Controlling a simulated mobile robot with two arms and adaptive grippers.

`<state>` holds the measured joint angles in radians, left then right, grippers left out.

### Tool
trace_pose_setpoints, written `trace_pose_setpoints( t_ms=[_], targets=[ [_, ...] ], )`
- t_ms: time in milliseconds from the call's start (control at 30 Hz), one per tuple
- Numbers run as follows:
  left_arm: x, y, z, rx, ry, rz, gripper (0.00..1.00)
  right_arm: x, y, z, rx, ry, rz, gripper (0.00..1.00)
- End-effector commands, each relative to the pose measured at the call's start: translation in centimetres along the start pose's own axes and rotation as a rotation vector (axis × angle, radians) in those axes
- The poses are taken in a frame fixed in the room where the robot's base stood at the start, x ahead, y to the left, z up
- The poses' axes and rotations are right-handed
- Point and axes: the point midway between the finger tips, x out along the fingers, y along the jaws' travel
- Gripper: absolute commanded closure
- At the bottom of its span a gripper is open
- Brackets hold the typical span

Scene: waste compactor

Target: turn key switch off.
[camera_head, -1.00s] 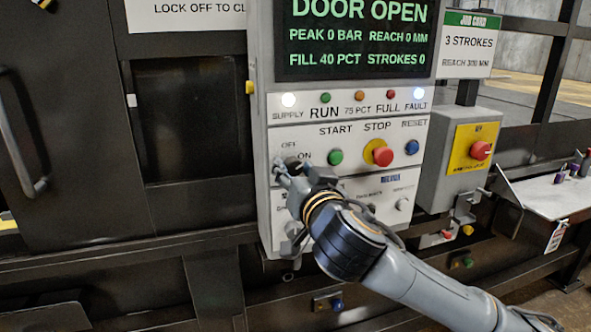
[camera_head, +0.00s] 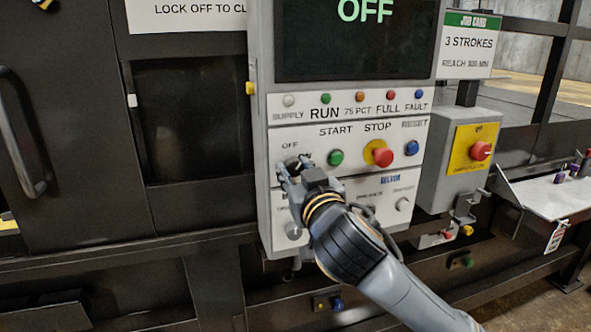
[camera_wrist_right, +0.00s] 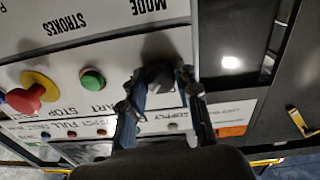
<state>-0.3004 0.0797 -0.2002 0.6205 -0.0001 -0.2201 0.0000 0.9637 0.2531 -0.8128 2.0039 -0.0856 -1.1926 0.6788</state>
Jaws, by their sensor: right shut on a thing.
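The key switch sits at the left of the white control panel (camera_head: 355,208), beside the OFF and ON labels. My right gripper (camera_head: 288,168) covers most of it in the head view. In the right wrist view the dark knob of the key switch (camera_wrist_right: 158,73) is between the two fingers of my right gripper (camera_wrist_right: 160,88), which are shut on it. The display screen (camera_head: 357,45) above reads OFF in green. The supply lamp (camera_head: 289,100) is unlit. My left gripper is not in view.
Right of the key switch are the green start button (camera_head: 335,158), red stop button (camera_head: 383,157) and blue reset button (camera_head: 411,148). A grey box with a red emergency button (camera_head: 480,150) stands further right. A dark door with a handle (camera_head: 22,140) is at left.

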Motion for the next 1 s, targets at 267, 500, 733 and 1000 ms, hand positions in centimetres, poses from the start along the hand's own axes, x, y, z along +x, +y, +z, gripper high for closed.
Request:
trace_pose_setpoints(
  t_ms=[267,500,733,1000],
  targets=[
    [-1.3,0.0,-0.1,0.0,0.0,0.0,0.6,0.0,0.1,-0.1,-0.263,0.003,-0.001,1.0],
    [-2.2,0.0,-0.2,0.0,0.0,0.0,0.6,0.0,0.1,-0.1,-0.46,0.01,-0.002,1.0],
    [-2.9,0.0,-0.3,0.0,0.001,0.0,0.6,0.0,0.1,-0.1,-0.592,0.014,-0.004,1.0],
    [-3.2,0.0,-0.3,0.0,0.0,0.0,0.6,0.0,0.1,0.0,-0.667,0.017,-0.004,1.0]
  ],
)
